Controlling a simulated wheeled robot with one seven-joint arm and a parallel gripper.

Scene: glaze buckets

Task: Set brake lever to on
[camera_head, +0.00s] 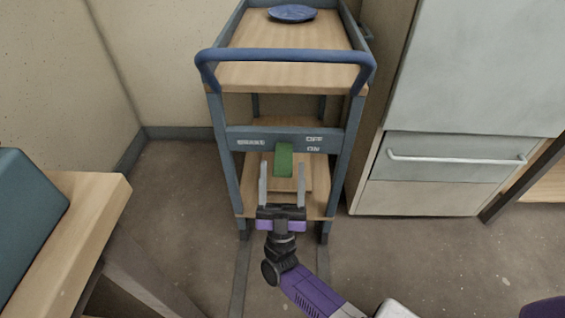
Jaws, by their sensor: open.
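A green brake lever (284,160) sits on the front crossbar (243,134) of a blue-framed cart. White OFF and ON labels are on the bar to the lever's right, OFF above ON. The lever hangs downward from the bar, its lower end around or below the height of the ON label. My gripper (282,172) is open, with its two fingers pointing toward the cart. In the picture the fingers stand to either side of the lever's lower part. I cannot tell whether they touch it or how far in front of it they are.
The cart has a blue handle (286,56) and wooden shelves, with a blue plate (292,13) on top. A pale cabinet (441,157) with a bar handle stands close on the right. A wooden table (82,205) is at the left. Floor between table and cart is clear.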

